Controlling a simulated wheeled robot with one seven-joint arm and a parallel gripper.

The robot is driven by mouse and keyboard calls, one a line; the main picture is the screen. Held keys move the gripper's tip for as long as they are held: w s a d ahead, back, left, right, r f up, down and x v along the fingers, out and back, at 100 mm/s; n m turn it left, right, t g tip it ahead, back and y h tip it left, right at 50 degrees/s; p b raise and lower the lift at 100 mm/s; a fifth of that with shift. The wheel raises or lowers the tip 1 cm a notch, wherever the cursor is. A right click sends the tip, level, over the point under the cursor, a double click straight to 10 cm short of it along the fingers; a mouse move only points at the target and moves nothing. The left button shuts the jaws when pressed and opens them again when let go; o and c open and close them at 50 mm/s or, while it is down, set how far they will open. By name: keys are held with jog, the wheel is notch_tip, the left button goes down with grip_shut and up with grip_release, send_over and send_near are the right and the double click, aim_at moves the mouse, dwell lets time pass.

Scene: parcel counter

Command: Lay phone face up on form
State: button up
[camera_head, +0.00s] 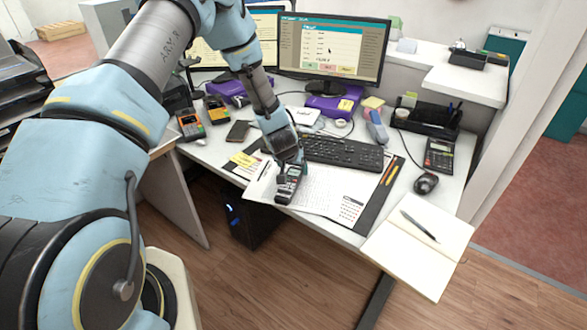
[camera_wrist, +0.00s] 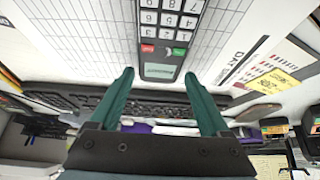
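The phone (camera_head: 289,186) is a dark handset with a keypad, red and green keys and a small greenish screen. It lies face up on the white printed, lined paper near the desk's front edge, and it also shows in the wrist view (camera_wrist: 168,30). I take this lined paper (camera_head: 318,187) for the form; it also shows in the wrist view (camera_wrist: 75,35). My gripper (camera_head: 290,166) is just above the phone's screen end. In the wrist view its green fingers (camera_wrist: 158,74) are apart on either side of that end, with a gap at the left finger.
A keyboard (camera_head: 342,152) lies behind the paper. A dark smartphone-like slab (camera_head: 238,131) and a card terminal (camera_head: 190,125) are at left. A mouse (camera_head: 426,183) and an open notebook (camera_head: 420,243) with a pen are at right. A monitor (camera_head: 331,49) stands behind.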

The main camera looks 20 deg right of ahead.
jog(key=shift+o, duration=1.3)
jog(key=b+v, duration=0.2)
jog(key=v, duration=0.9)
jog(key=shift+b, duration=0.35)
jog(key=shift+f, duration=0.1)
